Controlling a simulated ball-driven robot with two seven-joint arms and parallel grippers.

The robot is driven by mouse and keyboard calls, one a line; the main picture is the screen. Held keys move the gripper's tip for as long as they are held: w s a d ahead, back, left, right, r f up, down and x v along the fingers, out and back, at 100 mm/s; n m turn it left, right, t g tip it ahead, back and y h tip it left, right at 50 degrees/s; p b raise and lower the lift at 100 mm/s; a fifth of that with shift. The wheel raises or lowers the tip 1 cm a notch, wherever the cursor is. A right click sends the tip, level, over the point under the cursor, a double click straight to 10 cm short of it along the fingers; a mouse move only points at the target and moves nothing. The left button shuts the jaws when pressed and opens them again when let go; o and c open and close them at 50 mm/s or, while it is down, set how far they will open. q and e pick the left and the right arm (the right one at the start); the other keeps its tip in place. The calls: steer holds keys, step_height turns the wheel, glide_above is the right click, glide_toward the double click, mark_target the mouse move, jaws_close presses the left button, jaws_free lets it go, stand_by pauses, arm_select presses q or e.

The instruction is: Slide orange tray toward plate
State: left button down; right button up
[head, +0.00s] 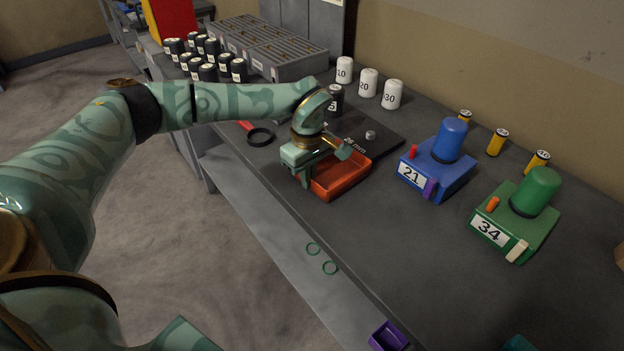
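The orange tray (352,184) is a shallow open box on the grey bench, close to its front edge. My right gripper is not in view.
Numbered white cylinders (368,82) and a dark one (336,98) stand behind. Blue (437,175) and green (515,222) devices are at right.

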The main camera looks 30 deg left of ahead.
arm_select(q)
steer(key=shift+w+a, duration=0.35)
steer(key=shift+a, duration=0.45)
steer(key=shift+w+a, duration=0.35)
steer(key=shift+a, duration=0.5)
steer(key=shift+w+a, duration=0.35)
steer(key=shift+a, duration=0.45)
steer(key=c, duration=1.6)
jaws_free()
steer(key=shift+o, duration=0.2)
